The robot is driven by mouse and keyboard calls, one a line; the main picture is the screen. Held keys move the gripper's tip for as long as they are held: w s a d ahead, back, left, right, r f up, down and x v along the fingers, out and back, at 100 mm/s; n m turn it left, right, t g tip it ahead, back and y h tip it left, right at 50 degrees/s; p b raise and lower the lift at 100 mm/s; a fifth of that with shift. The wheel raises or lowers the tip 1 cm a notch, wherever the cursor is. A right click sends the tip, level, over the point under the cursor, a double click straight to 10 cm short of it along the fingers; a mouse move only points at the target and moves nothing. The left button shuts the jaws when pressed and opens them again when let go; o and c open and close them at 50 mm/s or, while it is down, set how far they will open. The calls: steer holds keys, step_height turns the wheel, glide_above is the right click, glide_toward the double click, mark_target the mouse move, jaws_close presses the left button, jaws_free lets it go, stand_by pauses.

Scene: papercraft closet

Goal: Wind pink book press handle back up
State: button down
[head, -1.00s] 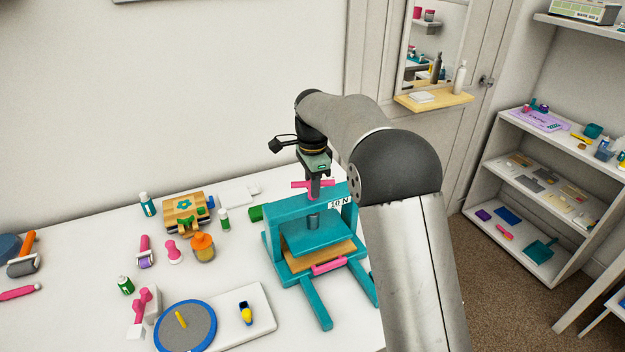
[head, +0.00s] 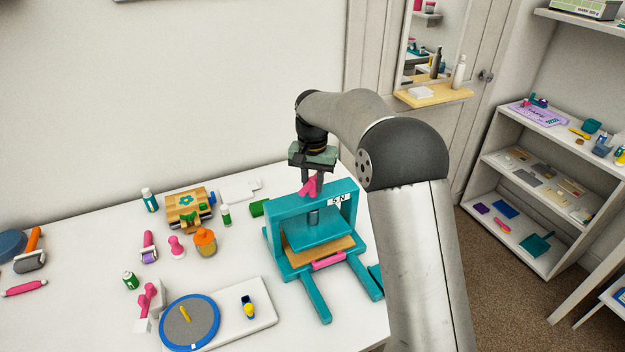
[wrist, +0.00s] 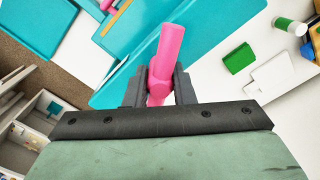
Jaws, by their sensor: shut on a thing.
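The teal book press (head: 290,210) stands on the white table, with a wooden board (head: 318,250) under its teal plate (head: 312,234). Its pink handle (head: 311,186) sits on top of the frame. My gripper (head: 312,178) comes down from above and is shut on the handle. In the wrist view the handle (wrist: 168,55) stands between the two dark fingers of my gripper (wrist: 160,90). A label (head: 337,200) on the press reads what looks like "5 N". A pink bar (head: 328,261) shows at the front of the board.
Shelves (head: 520,190) stand at the right, across the floor.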

steer(key=n+p, duration=0.1)
steer(key=n, duration=0.5)
steer(key=shift+n, duration=0.3)
steer(key=n, duration=0.5)
steer(key=shift+n+p, duration=0.35)
steer(key=shift+n, duration=0.05)
steer(key=c, duration=1.2)
jaws_free()
steer(key=shift+d, duration=0.1)
steer(key=shift+c, duration=0.2)
steer(key=shift+r, duration=0.1)
step_height(320, 180, up, 17)
steer(key=shift+r, duration=0.15)
